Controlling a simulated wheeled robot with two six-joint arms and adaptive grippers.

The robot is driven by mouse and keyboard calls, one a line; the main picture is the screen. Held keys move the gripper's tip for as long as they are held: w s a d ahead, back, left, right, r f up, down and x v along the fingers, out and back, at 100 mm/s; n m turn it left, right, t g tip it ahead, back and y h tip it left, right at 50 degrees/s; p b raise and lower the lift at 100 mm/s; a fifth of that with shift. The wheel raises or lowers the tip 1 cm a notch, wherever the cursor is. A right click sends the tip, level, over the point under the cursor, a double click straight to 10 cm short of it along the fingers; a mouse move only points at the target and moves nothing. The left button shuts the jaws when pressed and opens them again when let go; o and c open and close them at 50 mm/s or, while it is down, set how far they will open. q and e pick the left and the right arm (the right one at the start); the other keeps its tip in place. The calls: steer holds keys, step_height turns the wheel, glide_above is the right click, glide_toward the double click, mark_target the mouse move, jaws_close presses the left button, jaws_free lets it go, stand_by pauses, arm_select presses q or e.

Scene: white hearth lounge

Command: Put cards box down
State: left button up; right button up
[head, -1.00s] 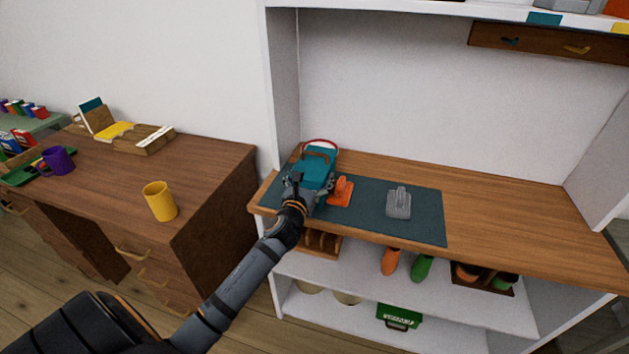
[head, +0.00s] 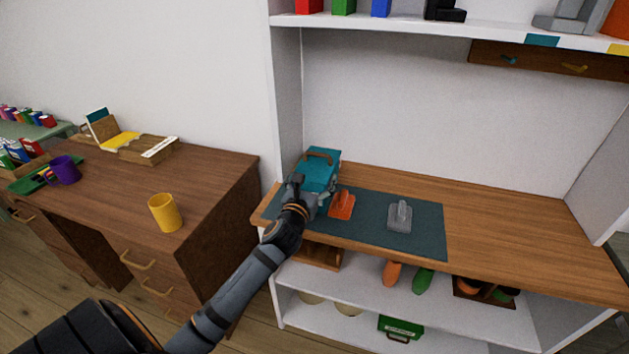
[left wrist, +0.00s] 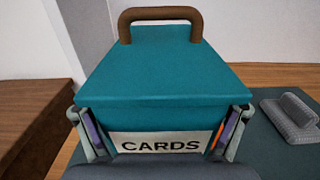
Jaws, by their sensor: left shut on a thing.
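The cards box (head: 319,168) is teal with a brown handle on top, and it is at the left end of the wooden counter. In the left wrist view the cards box (left wrist: 160,75) fills the middle, upright, with a white "CARDS" label facing me. My left gripper (head: 298,190) is shut on it; in the wrist view the gripper's fingers (left wrist: 160,128) press its two sides. The box is at the left part of the dark mat (head: 375,229). Its underside is hidden, so I cannot tell whether it touches the mat. My right gripper is not in view.
An orange tool (head: 342,204) is just right of the box, and a grey one (head: 400,215) is farther right on the mat. The counter's right side (head: 510,230) is clear. A desk with a yellow mug (head: 165,212) stands at left.

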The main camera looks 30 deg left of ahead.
mark_target(314, 175)
arm_select(q)
steer(key=s+r, duration=0.1)
steer(key=d+r, duration=0.1)
steer(key=s+r+p, duration=0.1)
steer(key=r, duration=0.1)
steer(key=shift+s+d, duration=0.25)
steer(key=shift+s, duration=0.1)
steer(key=s+d+r, duration=0.1)
steer(key=s, duration=0.1)
steer(key=s+d+r, duration=0.1)
steer(key=s, duration=0.1)
steer(key=s+d+r, duration=0.1)
steer(key=s, duration=0.1)
steer(key=shift+s+d+r, duration=0.1)
steer(key=shift+s+d, duration=0.15)
steer(key=shift+d, duration=0.05)
steer(key=shift+s+d+r+p, duration=0.2)
steer(key=shift+s, duration=0.2)
steer(key=shift+s+d+r+p, duration=0.15)
steer(key=shift+s, duration=0.2)
